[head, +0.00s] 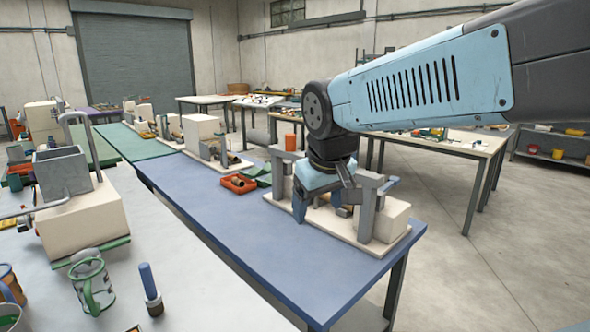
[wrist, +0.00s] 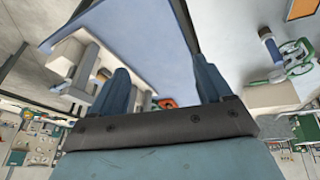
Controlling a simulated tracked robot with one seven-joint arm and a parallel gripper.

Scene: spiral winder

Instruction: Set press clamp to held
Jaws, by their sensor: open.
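A press-like fixture stands on the blue table at the centre right of the head view, with a cream base board (head: 348,238), grey upright posts (head: 367,215) and a cream block (head: 391,218). I cannot tell which of its parts is the press clamp or how it is set. My gripper (head: 318,208) points down over the left part of this fixture, its blue fingers among the posts. My arm and gripper hide much of the fixture. In the wrist view my gripper (wrist: 160,75) has its two fingers wide apart with nothing between them, and grey fixture parts (wrist: 87,62) lie beside the left finger.
The blue table (head: 245,232) has bare room in front of the fixture. A red tray (head: 239,183) lies to its left.

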